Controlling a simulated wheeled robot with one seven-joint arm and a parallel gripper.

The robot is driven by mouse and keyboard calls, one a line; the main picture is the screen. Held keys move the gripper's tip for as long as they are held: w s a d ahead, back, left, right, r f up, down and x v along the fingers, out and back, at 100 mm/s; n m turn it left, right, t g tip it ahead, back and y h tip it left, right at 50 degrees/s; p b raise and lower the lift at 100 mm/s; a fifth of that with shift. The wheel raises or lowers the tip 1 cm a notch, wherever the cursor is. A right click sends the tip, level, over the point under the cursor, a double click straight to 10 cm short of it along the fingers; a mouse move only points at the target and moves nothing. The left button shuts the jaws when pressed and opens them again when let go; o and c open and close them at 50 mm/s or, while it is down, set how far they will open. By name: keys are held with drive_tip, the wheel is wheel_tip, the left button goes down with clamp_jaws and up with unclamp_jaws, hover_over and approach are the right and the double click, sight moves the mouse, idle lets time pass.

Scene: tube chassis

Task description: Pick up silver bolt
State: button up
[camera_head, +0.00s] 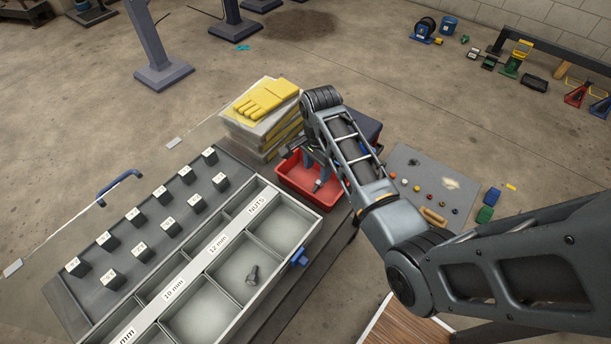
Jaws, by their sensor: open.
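A grey metal bolt (253,275) lies in a compartment of the open sorting drawer (318,222), on the handle side of the strip and roughly beside the 12 mm label. It is the only bolt I can make out. My gripper (313,174) is over the red bin (330,192), behind and to the right of the bolt, and well apart from it. It is open. My forearm partly hides it, and I see nothing held in it.
The drawer has low divider walls and a blue handle (300,257). Black numbered blocks (140,250) stand on the tray at left. Yellow gloves (263,98) lie on a stack behind. A grey mat (405,160) with small coloured balls is right of my arm.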

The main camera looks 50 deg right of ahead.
sight(315, 186)
drive_tip(key=shift+w+f, duration=0.15)
drive_tip(key=shift+f, duration=0.4)
wheel_tip(315, 186, down, 7)
drive_tip(key=shift+w+d+r, duration=0.1)
drive_tip(key=shift+d+r, duration=0.05)
clamp_jaws()
idle(0.3)
